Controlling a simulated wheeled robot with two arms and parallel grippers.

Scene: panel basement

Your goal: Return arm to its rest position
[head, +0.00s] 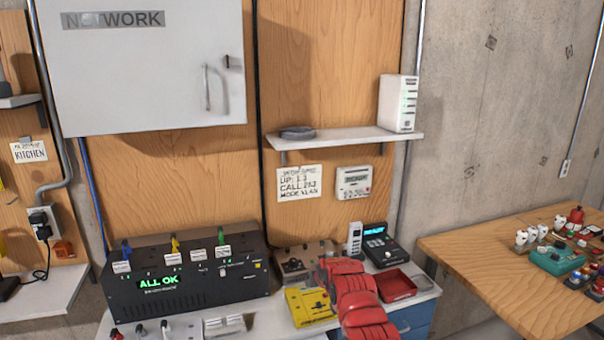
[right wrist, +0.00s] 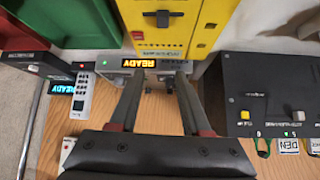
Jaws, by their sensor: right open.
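My right arm, with red covers, comes in from the bottom of the head view and reaches over the workbench (head: 264,322). In the head view the gripper end is blurred and mostly hidden by the arm. The black box reading "ALL OK" (head: 195,300) stands left of the arm. My left gripper is in neither view.
A yellow device (head: 309,306) lies close beside my right arm. A red tray (head: 396,285) and a black keypad terminal (head: 381,246) stand to its right. A shelf (head: 345,138) and a grey NETWORK cabinet (head: 150,85) are on the wall above. A wooden table (head: 480,255) is at right.

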